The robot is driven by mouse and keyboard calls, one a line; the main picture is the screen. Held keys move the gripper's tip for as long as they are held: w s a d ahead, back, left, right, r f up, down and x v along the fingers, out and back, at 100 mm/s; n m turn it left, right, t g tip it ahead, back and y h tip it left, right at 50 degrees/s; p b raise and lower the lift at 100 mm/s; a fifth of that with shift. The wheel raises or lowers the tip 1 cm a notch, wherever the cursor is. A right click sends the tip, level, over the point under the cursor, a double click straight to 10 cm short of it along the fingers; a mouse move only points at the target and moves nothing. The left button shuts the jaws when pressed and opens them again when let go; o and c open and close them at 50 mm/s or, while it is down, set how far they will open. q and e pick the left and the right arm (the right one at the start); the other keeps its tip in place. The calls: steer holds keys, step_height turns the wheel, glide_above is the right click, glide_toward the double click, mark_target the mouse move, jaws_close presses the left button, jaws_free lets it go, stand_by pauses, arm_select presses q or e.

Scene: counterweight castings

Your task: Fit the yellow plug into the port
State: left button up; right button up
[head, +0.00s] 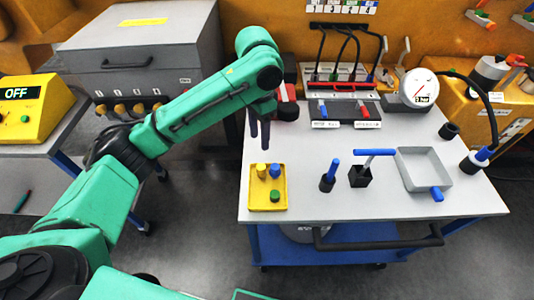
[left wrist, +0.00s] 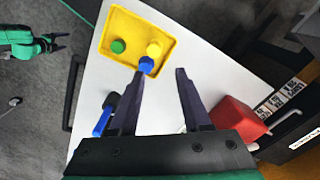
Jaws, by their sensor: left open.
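The yellow plug (head: 262,170) stands in a small yellow tray (head: 267,207) at the table's front left, beside a blue plug (head: 275,171) and a green plug (head: 276,196). In the left wrist view the yellow plug (left wrist: 154,49) shows just beyond the fingertips, next to the blue plug (left wrist: 146,65). My left gripper (head: 259,141) is open and empty, pointing down above and behind the tray. A red and white panel (head: 341,88) with cables stands at the back; I cannot tell which opening is the port. A green arm's gripper (left wrist: 52,43) shows small in the left wrist view, its jaws unclear.
A blue-handled peg (head: 328,178), a black holder with a blue-handled tool (head: 361,176) and a grey open box (head: 424,168) stand right of the tray. A round gauge (head: 420,88) is at the back right. The table's front middle is clear.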

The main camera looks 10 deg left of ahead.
arm_select(q)
steer(key=shift+s+f, duration=0.25)
steer(key=shift+f, duration=0.7)
glide_above(260, 167)
steer(key=s, duration=0.1)
step_height(260, 167, down, 5)
steer(key=shift+r+p, duration=0.1)
steer(key=shift+p, duration=0.2)
steer(key=f, duration=0.2)
steer(key=f+p, duration=0.1)
steer(key=f, duration=0.1)
steer(key=w+f, duration=0.1)
steer(key=f, duration=0.1)
steer(key=shift+f, duration=0.45)
jaws_close()
arm_select(e)
steer(key=s+r, duration=0.1)
steer(key=s, duration=0.2)
steer(key=shift+a+r, duration=0.15)
steer(key=shift+r, duration=0.25)
